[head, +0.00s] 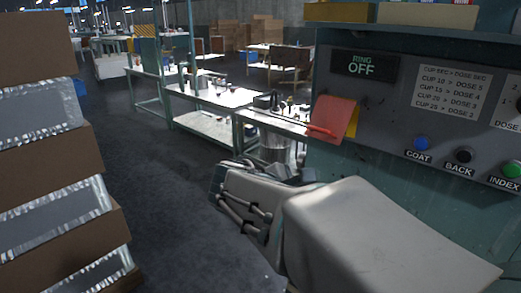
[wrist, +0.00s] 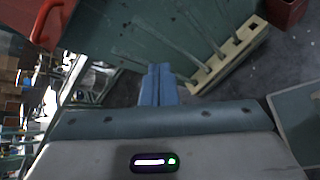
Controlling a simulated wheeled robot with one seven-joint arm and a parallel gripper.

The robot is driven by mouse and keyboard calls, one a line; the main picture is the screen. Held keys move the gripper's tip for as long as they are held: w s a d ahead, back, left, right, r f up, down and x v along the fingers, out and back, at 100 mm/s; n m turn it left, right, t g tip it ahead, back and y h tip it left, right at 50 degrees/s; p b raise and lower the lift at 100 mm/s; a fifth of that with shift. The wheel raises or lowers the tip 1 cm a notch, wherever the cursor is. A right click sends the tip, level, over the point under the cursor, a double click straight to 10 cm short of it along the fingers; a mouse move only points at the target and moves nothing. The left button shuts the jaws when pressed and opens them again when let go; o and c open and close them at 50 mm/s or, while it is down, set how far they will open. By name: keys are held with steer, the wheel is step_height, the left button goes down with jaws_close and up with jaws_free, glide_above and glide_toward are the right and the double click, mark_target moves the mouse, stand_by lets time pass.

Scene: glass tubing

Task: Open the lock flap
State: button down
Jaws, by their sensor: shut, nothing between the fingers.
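The lock flap (head: 332,117) is a red plate on the left part of the grey control panel (head: 395,110), with a yellow surface showing beside and behind it. It juts out at a slant over the yellow, and a red lip runs along its lower edge. A red part at the top left of the wrist view (wrist: 48,20) looks like this flap, cut off by the frame. My gripper's blue-grey fingers (wrist: 158,72) are together and empty in the wrist view, apart from the red part. In the head view my arm is below the flap and hides the fingertips.
Stacked boxes (head: 50,145) stand at the left. Workbenches (head: 205,95) stand behind. A pale rack with rods (wrist: 230,55) is ahead of my fingers.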

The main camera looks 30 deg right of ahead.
steer(key=w+d+r+n+t+h+b, duration=0.1)
steer(key=w+d+r+n+h+b, duration=0.1)
steer(key=w+d+n+h, duration=0.15)
steer(key=n+t+h, duration=0.3)
steer(key=n, duration=0.3)
glide_toward(329, 118)
steer(key=shift+y, duration=0.25)
steer(key=d+f, duration=0.1)
steer(key=d+f+b, duration=0.1)
steer(key=d+f, duration=0.1)
steer(key=shift+w+f, duration=0.1)
steer(key=shift+w, duration=0.25)
